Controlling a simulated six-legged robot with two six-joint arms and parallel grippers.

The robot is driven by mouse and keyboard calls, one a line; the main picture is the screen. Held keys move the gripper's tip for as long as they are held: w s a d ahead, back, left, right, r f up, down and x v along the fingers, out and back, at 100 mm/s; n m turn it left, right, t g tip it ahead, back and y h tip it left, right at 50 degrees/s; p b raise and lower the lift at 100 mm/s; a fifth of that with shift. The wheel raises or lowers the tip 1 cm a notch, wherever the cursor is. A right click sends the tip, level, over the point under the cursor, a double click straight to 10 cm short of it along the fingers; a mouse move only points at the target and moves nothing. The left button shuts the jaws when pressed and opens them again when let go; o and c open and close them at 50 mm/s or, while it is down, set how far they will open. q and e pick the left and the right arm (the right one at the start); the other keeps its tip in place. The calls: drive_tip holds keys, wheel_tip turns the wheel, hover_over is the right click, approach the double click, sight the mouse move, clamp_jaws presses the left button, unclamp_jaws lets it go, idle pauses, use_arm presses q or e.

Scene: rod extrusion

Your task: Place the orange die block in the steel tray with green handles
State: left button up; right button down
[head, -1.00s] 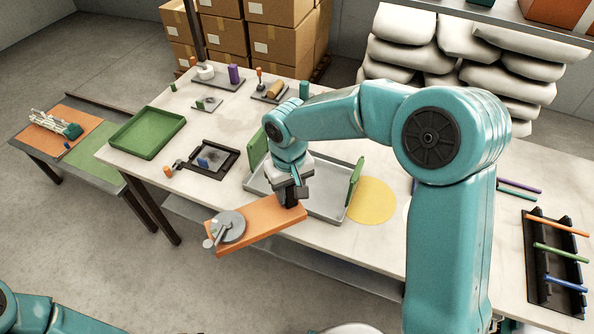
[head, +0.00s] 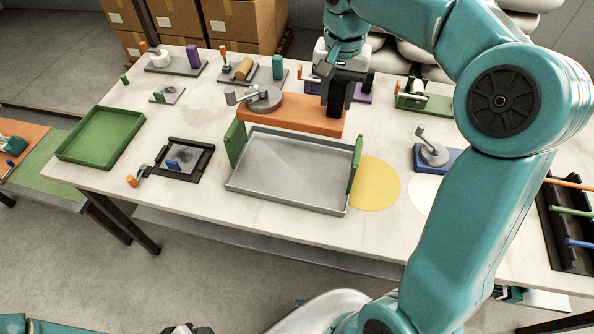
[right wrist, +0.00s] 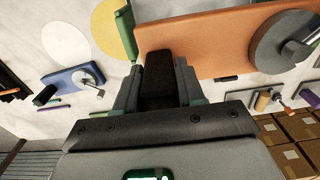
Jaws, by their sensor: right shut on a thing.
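The orange die block (head: 290,115) is a long flat slab with a grey disc and crank (head: 262,98) near its left end. My right gripper (head: 343,98) is shut on the block near its right end. The block appears held level, around the far edge of the steel tray; its exact height is unclear. The steel tray (head: 290,175) is empty, with upright green handles at its left (head: 236,143) and right (head: 356,163) ends. In the right wrist view the block (right wrist: 210,42) extends right from the fingers (right wrist: 158,78). My left gripper's fingers do not show.
A green tray (head: 100,138) and a black frame (head: 186,160) lie left of the steel tray. A yellow disc (head: 374,184) and a blue block with crank (head: 440,158) lie to its right. Several small fixtures stand along the table's back.

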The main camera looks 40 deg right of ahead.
drive_tip(key=f, duration=1.9)
drive_tip(key=shift+s+d+f+b, duration=0.15)
drive_tip(key=shift+d+f+b, duration=0.1)
drive_tip(key=shift+d+b, duration=0.15)
drive_tip(key=shift+f, duration=0.25)
drive_tip(key=shift+a+r, duration=0.1)
drive_tip(key=shift+f, duration=0.2)
drive_tip(key=c, duration=0.7)
unclamp_jaws()
